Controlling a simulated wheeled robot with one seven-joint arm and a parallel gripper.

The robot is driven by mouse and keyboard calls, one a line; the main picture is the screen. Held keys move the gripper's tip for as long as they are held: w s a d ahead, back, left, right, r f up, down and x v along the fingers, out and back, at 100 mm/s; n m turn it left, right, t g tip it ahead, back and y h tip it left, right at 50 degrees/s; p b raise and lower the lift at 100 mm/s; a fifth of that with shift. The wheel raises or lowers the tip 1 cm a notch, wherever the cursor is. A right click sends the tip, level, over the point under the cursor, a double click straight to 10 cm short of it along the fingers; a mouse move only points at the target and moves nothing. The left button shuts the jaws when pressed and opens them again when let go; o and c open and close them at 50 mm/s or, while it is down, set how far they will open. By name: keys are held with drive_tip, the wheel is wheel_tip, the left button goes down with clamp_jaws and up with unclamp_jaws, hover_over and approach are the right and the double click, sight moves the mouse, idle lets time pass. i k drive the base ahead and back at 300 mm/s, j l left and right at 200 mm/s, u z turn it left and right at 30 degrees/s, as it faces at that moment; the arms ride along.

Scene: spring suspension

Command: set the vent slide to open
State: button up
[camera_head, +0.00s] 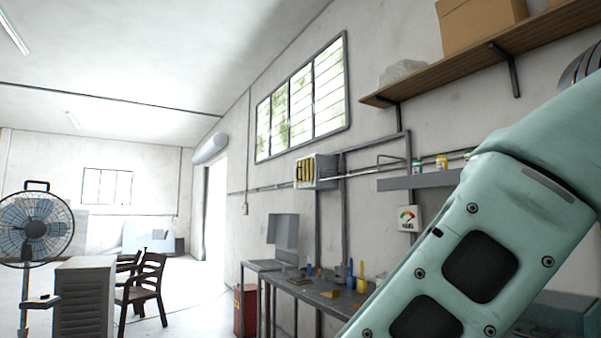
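A small grey box (320,170) with yellow and dark upright bars on its front is fixed to the right-hand wall below the long window. It may be the vent, but I cannot make out a slide or its setting at this size. My green arm fills the lower right of the view and hides part of the wall and workbench. My gripper is out of view, so I cannot see whether it is open or shut.
A workbench (325,291) with tools and small pots stands along the right wall. A fan (35,226), a grey cabinet (85,297) and chairs (147,282) stand left. The middle floor looks clear.

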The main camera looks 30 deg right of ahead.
sight(311, 159)
drive_tip(key=i+z, duration=0.4)
drive_tip(key=i, duration=4.5)
drive_tip(key=l, duration=0.1)
